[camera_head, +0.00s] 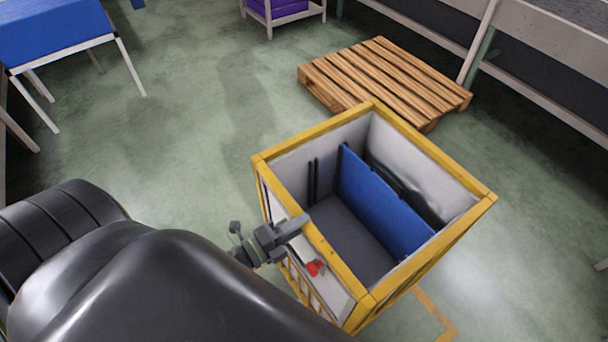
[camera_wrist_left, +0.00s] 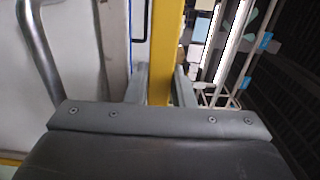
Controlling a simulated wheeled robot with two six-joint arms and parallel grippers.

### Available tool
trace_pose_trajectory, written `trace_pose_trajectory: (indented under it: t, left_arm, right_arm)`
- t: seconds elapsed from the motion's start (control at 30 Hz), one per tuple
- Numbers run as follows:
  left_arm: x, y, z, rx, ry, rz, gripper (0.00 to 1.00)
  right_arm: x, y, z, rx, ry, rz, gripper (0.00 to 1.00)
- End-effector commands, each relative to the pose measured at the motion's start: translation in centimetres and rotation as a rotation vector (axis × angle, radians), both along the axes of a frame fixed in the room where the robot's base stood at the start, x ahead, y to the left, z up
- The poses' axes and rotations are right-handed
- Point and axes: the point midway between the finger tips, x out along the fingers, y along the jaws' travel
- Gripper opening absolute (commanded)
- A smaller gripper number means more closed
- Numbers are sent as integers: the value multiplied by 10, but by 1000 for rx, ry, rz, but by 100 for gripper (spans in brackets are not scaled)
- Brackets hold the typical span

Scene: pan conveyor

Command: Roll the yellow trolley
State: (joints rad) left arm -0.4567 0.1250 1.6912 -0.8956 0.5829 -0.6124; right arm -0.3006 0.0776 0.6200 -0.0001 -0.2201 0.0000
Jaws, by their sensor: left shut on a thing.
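The yellow trolley (camera_head: 427,148) is an open box with a yellow frame and grey-white inner walls, standing in the middle right of the head view. A blue panel (camera_head: 380,203) stands upright inside it. My left gripper (camera_head: 290,232) is at the trolley's near left top rail. In the left wrist view the yellow rail (camera_wrist_left: 168,50) runs between the two fingers of the left gripper (camera_wrist_left: 160,88), which is shut on it. A small red part (camera_head: 315,267) sits on the trolley's near side. My right gripper is not in view.
A wooden pallet (camera_head: 385,80) lies on the floor just behind the trolley. A blue-topped table (camera_head: 55,35) stands at the upper left, and a grey bench or conveyor frame (camera_head: 530,60) runs along the upper right. The green floor left of the trolley is clear.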

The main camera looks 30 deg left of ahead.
Motion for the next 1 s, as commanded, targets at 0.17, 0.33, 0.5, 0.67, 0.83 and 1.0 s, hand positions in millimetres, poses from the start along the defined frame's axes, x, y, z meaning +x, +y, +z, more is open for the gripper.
trace_pose_trajectory:
  t: [0.17, 0.33, 0.5, 0.67, 0.83, 1.0]
  left_arm:
    - [-6, 3, -3, 2, 8, 3, 0]
    - [-8, 3, -3, 2, 8, 3, 0]
    - [-8, 3, -3, 2, 8, 3, 0]
    - [-8, 3, -3, 2, 8, 3, 28]
    - [-7, 3, -2, 2, 4, 2, 31]
    - [-6, 3, -1, 1, 2, 1, 31]
  right_arm:
    - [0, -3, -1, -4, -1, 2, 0]
    - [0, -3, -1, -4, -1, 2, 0]
    - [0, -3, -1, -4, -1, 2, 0]
    - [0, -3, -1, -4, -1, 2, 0]
    - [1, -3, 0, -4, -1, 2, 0]
    - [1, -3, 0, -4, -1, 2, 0]
